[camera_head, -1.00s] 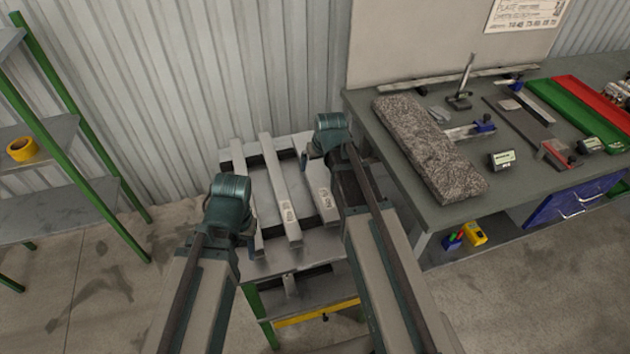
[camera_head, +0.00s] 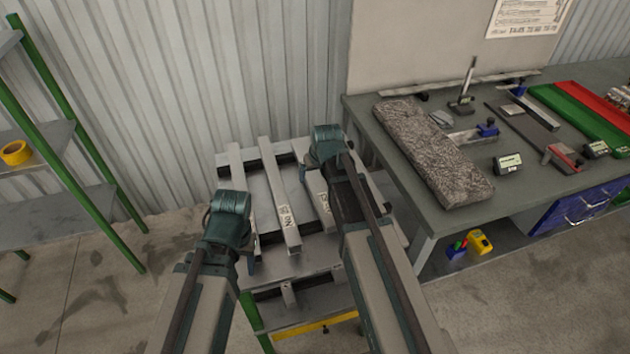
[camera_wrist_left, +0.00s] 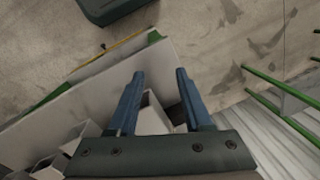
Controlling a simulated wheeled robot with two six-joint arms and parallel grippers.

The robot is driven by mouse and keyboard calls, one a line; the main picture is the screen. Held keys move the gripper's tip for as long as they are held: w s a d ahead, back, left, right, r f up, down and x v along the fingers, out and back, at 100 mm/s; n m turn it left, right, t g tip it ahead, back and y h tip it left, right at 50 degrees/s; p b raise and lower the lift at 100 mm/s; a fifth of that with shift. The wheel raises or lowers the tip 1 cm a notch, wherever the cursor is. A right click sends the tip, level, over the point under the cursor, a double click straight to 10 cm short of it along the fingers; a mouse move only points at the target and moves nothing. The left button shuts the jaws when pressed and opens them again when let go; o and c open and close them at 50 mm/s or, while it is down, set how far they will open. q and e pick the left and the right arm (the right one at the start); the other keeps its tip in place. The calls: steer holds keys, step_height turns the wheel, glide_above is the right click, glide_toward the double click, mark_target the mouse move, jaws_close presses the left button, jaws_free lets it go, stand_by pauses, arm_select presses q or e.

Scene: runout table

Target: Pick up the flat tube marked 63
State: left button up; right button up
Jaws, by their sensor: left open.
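Several pale grey tubes lie side by side on a small stand: a left one (camera_head: 236,162), a middle one (camera_head: 279,197) and a right one (camera_head: 324,203). Dark marks show on the middle and right tubes, too small to read, so I cannot tell which is 63. My left gripper (camera_head: 249,262) is at the near end of the left tube. In the left wrist view my left gripper (camera_wrist_left: 158,76) is open, with a tube end (camera_wrist_left: 152,118) between and below its fingers, apparently not gripped. My right gripper (camera_head: 304,172) is over the right tubes; its jaws are mostly hidden.
The stand (camera_head: 272,266) has a lower shelf and a yellow edge. A grey workbench (camera_head: 405,205) with a granite block (camera_head: 435,155) and gauges stands close on the right. A green-framed shelf (camera_head: 75,205) stands left, with open floor between.

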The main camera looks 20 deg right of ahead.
mark_target(315, 177)
jaws_close()
arm_select(q)
steer(key=shift+r, duration=0.15)
arm_select(e)
steer(key=shift+r, duration=0.1)
arm_select(q)
steer(key=shift+r+p, duration=0.5)
steer(key=shift+p, duration=0.15)
arm_select(e)
steer(key=shift+r, duration=0.5)
arm_select(q)
step_height(315, 177, up, 3)
steer(key=p, duration=0.3)
arm_select(e)
step_height(315, 177, up, 3)
steer(key=shift+f, duration=0.1)
arm_select(q)
steer(key=shift+r+p, duration=0.35)
steer(key=shift+r, duration=0.05)
arm_select(e)
steer(key=s+d, duration=0.2)
steer(key=s, duration=0.2)
steer(key=s+d, duration=0.3)
steer(key=s, duration=0.2)
steer(key=s+d+r, duration=0.1)
steer(key=s+d, duration=0.2)
steer(key=s, duration=0.1)
steer(key=shift+s+d, duration=0.25)
steer(key=shift+s, duration=0.1)
